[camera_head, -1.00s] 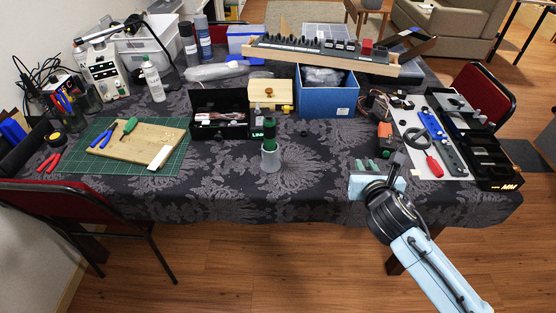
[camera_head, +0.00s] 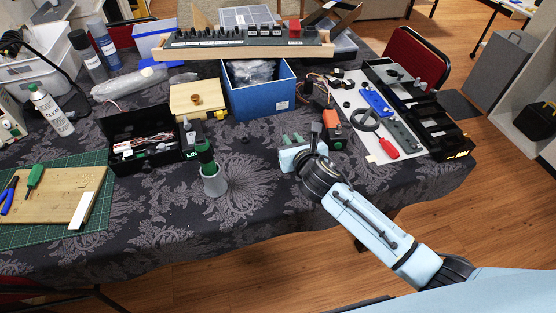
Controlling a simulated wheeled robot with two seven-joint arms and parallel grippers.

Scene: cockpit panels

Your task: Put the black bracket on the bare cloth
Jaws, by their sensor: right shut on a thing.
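My right gripper (camera_head: 291,140) reaches in from the lower right, with a light blue body and greenish fingertips. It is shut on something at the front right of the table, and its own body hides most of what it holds. I take this to be the black bracket, but I cannot make out its outline. The dark floral cloth (camera_head: 262,198) is bare below and to the left of the gripper. Whether the held thing touches the cloth cannot be told. My left gripper is not in view.
A grey cup with a green-handled tool (camera_head: 214,183) stands left of the gripper. A blue box (camera_head: 258,100) is behind. An orange-and-black item (camera_head: 332,120) and a white mat with tools (camera_head: 400,150) are close on the right. An open black case (camera_head: 130,160) is farther left.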

